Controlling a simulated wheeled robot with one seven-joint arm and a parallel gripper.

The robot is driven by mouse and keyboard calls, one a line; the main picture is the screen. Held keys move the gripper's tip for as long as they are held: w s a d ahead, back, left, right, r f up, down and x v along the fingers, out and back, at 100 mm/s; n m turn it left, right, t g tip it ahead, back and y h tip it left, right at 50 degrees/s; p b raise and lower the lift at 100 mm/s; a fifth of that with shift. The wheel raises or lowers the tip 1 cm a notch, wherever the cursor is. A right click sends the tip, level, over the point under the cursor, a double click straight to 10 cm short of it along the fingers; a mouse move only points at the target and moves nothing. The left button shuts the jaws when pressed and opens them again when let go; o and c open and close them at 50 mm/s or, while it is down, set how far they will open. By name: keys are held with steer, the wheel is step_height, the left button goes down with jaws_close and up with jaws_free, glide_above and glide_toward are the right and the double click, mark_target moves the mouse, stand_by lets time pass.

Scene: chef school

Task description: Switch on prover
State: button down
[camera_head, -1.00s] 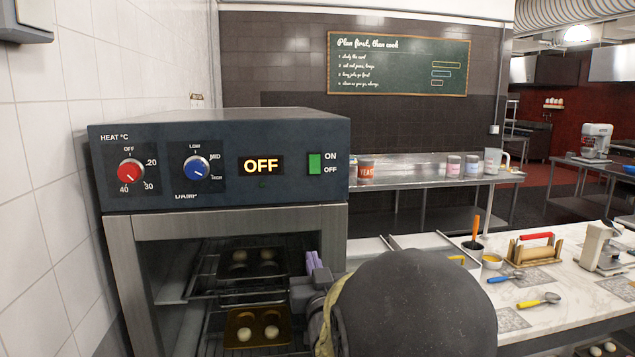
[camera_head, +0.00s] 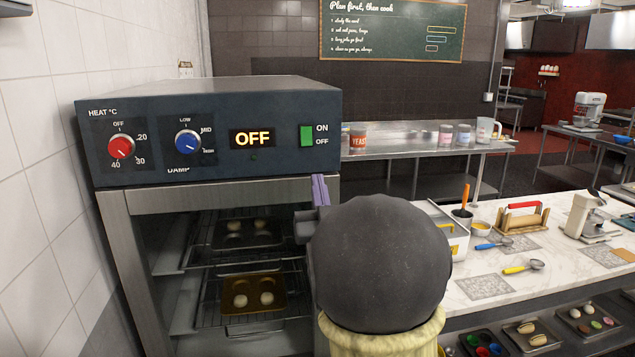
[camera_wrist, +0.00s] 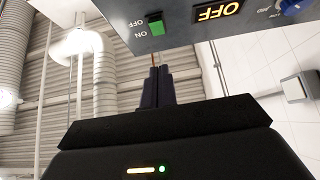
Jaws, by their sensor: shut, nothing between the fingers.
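The prover (camera_head: 210,130) is a dark cabinet with a control panel on top. Its display (camera_head: 252,138) reads OFF. The green switch (camera_head: 307,136) is at the panel's right end, between ON and OFF labels; it also shows in the wrist view (camera_wrist: 156,28). A red heat knob (camera_head: 121,146) and a blue damp knob (camera_head: 188,142) are on the left. My gripper (camera_head: 320,188) has purple fingers, shut and empty, pointing up just below the switch. In the wrist view the fingertips (camera_wrist: 160,72) are below the switch and appear apart from it.
Trays of dough (camera_head: 254,292) sit on racks inside the prover. The white tiled wall is close on the left. A marble counter (camera_head: 470,290) with tools stands at right; a steel shelf (camera_head: 400,149) with tins is behind.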

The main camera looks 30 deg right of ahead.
mark_target(307, 138)
steer(key=p+x, duration=0.2)
steer(key=x, duration=0.1)
steer(key=f+p+x, duration=0.1)
steer(key=p+x, duration=0.1)
steer(key=x, duration=0.1)
steer(key=w+p+x, duration=0.1)
steer(key=p+x, duration=0.1)
steer(key=x, duration=0.2)
steer(key=shift+w+d+f, duration=0.15)
steer(key=shift+f, duration=0.15)
steer(key=shift+w+d+f+p, duration=0.15)
steer(key=shift+w+p, duration=0.2)
